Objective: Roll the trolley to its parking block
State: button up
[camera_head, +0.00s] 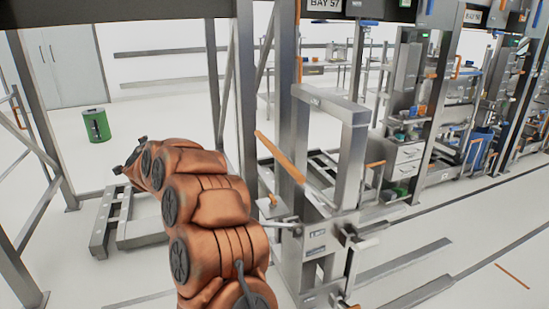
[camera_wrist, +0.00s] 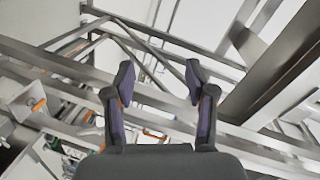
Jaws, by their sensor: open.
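My gripper (camera_wrist: 159,80) is open in the wrist view, with two dark purple fingers apart and nothing between them. Grey metal beams and braces lie behind the fingers; I see no contact. In the head view my orange arm reaches up and left, its end over the floor. A low grey frame of rails (camera_head: 101,232) sits on the floor below and left of the arm, partly hidden by it. I cannot tell for sure whether this is the trolley. No parking block can be made out with certainty.
A tall grey metal stand (camera_head: 356,150) with an orange bar (camera_head: 281,158) rises right of my arm. Steel posts (camera_head: 42,110) frame the bay. A green bin (camera_head: 96,125) stands at the back left. Shelves and cabinets (camera_head: 404,160) line the right. Open pale floor lies at the left.

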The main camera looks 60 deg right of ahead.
jog(key=s+d+f+m+g+h, duration=0.3)
jog(key=d+m+h, duration=0.1)
jog(key=d, duration=0.7)
jog(key=m+g+h+b, duration=0.3)
jog(key=m+g+h, duration=0.4)
jog(key=m+g, duration=0.6)
send_near(273, 154)
jog(key=f+x, duration=0.1)
jog(key=x, duration=0.3)
jog(key=shift+w+d+r+n+g, duration=0.25)
jog(key=shift+w+r+n+g, duration=0.1)
jog(key=shift+g, duration=0.25)
jog(key=shift+p+x, duration=0.7)
jog(key=shift+x, duration=2.95)
jog(key=shift+c, duration=0.5)
grip_shut()
